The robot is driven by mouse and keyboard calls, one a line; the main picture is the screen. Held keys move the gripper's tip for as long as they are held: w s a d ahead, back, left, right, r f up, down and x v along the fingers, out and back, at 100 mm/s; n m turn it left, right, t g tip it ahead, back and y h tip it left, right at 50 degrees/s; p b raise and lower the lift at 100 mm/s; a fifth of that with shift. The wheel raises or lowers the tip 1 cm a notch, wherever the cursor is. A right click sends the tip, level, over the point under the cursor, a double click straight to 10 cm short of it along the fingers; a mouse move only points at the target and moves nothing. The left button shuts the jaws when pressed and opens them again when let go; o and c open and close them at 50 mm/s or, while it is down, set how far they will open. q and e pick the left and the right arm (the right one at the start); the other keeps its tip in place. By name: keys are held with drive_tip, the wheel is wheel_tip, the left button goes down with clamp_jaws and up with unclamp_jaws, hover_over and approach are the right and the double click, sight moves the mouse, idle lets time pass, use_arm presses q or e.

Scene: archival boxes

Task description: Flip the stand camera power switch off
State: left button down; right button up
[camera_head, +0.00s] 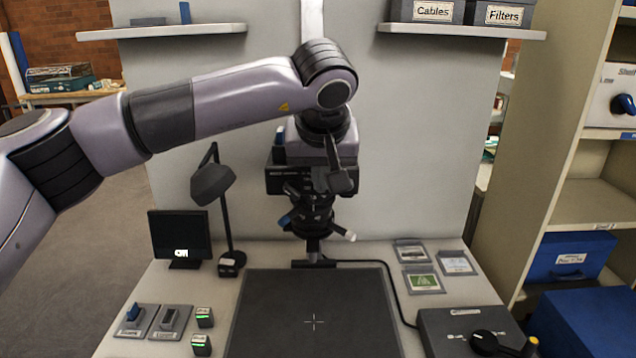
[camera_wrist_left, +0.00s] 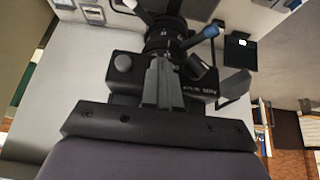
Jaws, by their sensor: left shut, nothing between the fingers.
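The stand camera (camera_head: 284,180) is a black body with a lens pointing down, mounted on the stand in the middle. In the left wrist view the camera body (camera_wrist_left: 125,70) lies just beyond my fingers. My left gripper (camera_head: 339,184) hangs in front of the camera and hides part of it. Its fingers (camera_wrist_left: 163,85) are shut and empty; whether they touch the camera I cannot tell. I cannot make out the power switch on the camera for certain. A round grey knob (camera_wrist_left: 123,62) shows on its body. My right gripper is not in view.
A blue lever (camera_head: 286,219) and a white-tipped lever (camera_head: 344,235) stick out below the camera. The dark baseboard (camera_head: 310,340) is clear.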

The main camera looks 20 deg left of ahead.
use_arm(q)
drive_tip(key=shift+s+f+t+y+b, duration=0.15)
drive_tip(key=shift+f+t+y+b, duration=0.15)
drive_tip(key=shift+t+b, duration=0.7)
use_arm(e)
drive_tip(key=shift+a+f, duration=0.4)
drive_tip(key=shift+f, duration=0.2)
use_arm(q)
drive_tip(key=shift+w+a+r+p, duration=0.1)
drive_tip(key=shift+w+r+p, duration=0.2)
drive_tip(key=shift+w+p, duration=0.35)
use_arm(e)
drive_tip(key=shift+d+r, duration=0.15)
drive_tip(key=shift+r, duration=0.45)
